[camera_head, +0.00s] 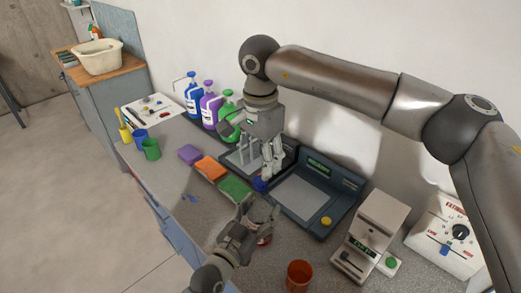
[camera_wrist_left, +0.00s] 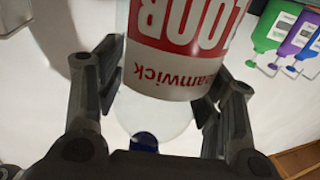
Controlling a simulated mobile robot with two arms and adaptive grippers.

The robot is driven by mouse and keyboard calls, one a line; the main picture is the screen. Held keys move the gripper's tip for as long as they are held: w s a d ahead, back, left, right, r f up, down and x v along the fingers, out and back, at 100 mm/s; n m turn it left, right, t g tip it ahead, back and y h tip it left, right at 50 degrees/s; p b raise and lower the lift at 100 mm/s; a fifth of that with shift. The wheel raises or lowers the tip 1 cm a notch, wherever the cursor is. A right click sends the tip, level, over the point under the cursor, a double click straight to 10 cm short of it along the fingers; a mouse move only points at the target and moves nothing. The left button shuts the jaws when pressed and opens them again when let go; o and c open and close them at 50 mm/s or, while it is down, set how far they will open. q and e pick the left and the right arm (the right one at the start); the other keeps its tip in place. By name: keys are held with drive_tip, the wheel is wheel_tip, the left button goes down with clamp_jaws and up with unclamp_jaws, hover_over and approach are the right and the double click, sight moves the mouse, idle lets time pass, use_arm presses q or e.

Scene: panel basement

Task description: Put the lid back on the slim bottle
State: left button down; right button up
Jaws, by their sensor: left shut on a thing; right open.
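My left gripper (camera_head: 256,206) is shut on a pale bottle with a red and white label (camera_wrist_left: 185,45). In the head view the bottle (camera_head: 264,214) is partly hidden by the gripper and stands near the worktop's front edge. A dark blue lid (camera_head: 261,184) shows right at the bottle's top end, and a blue part (camera_wrist_left: 145,141) also shows at the bottle's narrow end in the left wrist view. I cannot tell whether the lid is seated. My right gripper (camera_head: 268,171) is open, pointing down just above the blue lid.
Blue, purple and green pump bottles (camera_head: 209,104) stand along the wall. Purple, orange and green sponges (camera_head: 210,168) lie left of the bottle. A dark scale-like device (camera_head: 318,196) is close behind it on the right. An orange cup (camera_head: 299,275) stands nearer the front.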

sight(260, 180)
drive_tip(key=shift+f, duration=2.8)
clamp_jaws()
drive_tip(key=m, duration=0.8)
drive_tip(key=shift+m, duration=0.4)
drive_tip(key=m, duration=0.4)
drive_tip(key=shift+m, duration=0.3)
drive_tip(key=m, duration=0.4)
drive_tip(key=shift+m, duration=0.4)
drive_tip(key=shift+o, duration=0.5)
unclamp_jaws()
